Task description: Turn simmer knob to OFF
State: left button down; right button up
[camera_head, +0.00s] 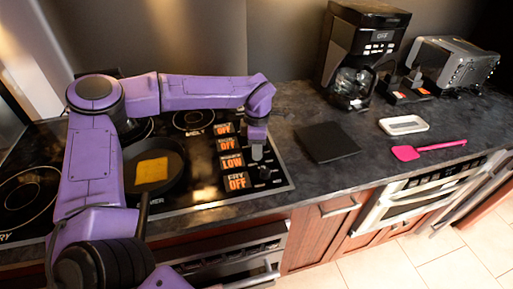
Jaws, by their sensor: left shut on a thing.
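The cooktop (203,180) has a column of orange-lit displays near its right edge. The third one, the simmer display (231,161), reads LOW; the others read OFF. My left gripper (257,152) points down at the knobs just right of the LOW display. It is shut on the simmer knob, which the fingers mostly hide. The dark fry knob (264,173) shows just in front of the gripper, beside the nearest OFF display (236,182). My right gripper is out of view.
A black pan (171,187) with a yellow-orange square food piece (152,170) sits on the cooktop under my left arm. To the right are a dark square board (327,142), a white tray (404,125), a pink spatula (430,149), a coffee maker (362,45) and a toaster (455,62).

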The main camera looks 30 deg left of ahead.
pick_arm(q)
jog(key=n, duration=0.3)
jog(key=shift+s+d+f+n+b, duration=0.1)
jog(key=shift+f+n+b, duration=0.1)
jog(key=shift+n+b, duration=0.15)
jog(key=n, duration=0.2)
jog(key=shift+n+b, duration=0.35)
jog(key=shift+b, duration=0.05)
jog(key=n+b, duration=0.2)
jog(key=n, duration=0.3)
jog(key=shift+n, duration=0.4)
jog(key=c, duration=0.9)
grip_release()
jog(key=shift+c, duration=0.2)
jog(key=shift+o, duration=0.6)
jog(key=shift+w, duration=0.2)
notch_tip(320, 180, up, 11)
jog(key=b, duration=0.1)
jog(key=shift+f, duration=0.2)
